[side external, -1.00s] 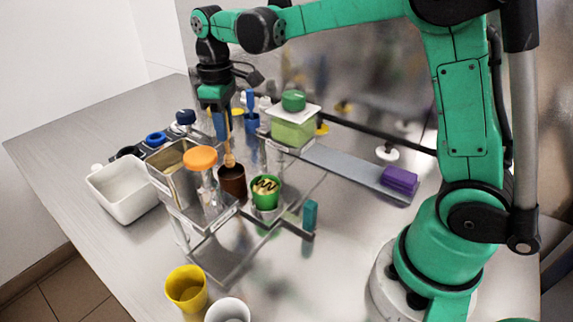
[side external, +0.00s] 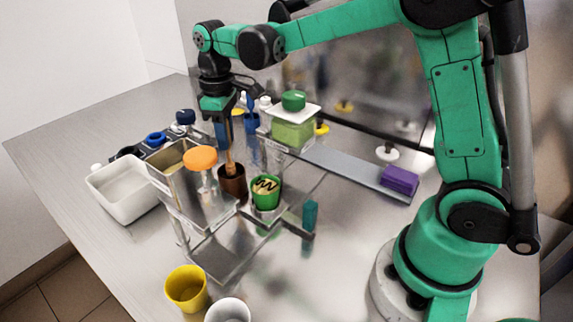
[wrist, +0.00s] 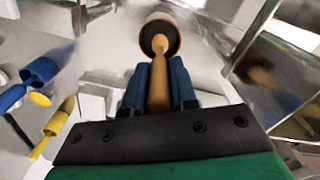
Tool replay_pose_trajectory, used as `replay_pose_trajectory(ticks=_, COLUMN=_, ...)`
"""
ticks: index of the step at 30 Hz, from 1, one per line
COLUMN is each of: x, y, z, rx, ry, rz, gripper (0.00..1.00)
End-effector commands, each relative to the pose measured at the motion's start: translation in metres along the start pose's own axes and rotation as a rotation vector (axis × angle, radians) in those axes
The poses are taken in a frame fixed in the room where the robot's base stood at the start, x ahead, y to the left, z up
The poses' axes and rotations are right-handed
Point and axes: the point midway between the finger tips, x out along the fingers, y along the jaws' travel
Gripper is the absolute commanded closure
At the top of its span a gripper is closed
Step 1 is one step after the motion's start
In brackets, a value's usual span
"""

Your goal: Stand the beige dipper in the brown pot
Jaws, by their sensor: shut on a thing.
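My gripper (side external: 225,137) is shut on the handle of the beige dipper (side external: 230,158) and points down above the brown pot (side external: 232,190). The dipper is close to upright, and its lower end is inside the pot's mouth, hidden by the rim. In the wrist view the dipper's handle (wrist: 158,85) lies between the two blue fingers. Its round end shows against the dark inside of the brown pot (wrist: 172,28). I cannot tell whether it touches the pot's bottom.
A green cup (side external: 266,194) stands right of the pot. A jar with an orange lid (side external: 200,159) and a metal container (side external: 172,163) stand left. A green-lidded box (side external: 293,130) is behind to the right. Yellow (side external: 186,291) and white cups are in front.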

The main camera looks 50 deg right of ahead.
Motion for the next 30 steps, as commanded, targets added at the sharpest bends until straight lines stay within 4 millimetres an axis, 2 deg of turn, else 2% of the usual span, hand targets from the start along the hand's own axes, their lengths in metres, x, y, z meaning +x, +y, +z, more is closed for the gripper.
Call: replay_pose_trajectory(ticks=30, x=0.031, y=0.0, z=0.0, rx=0.0, ry=0.0, rz=0.0, gripper=1.0)
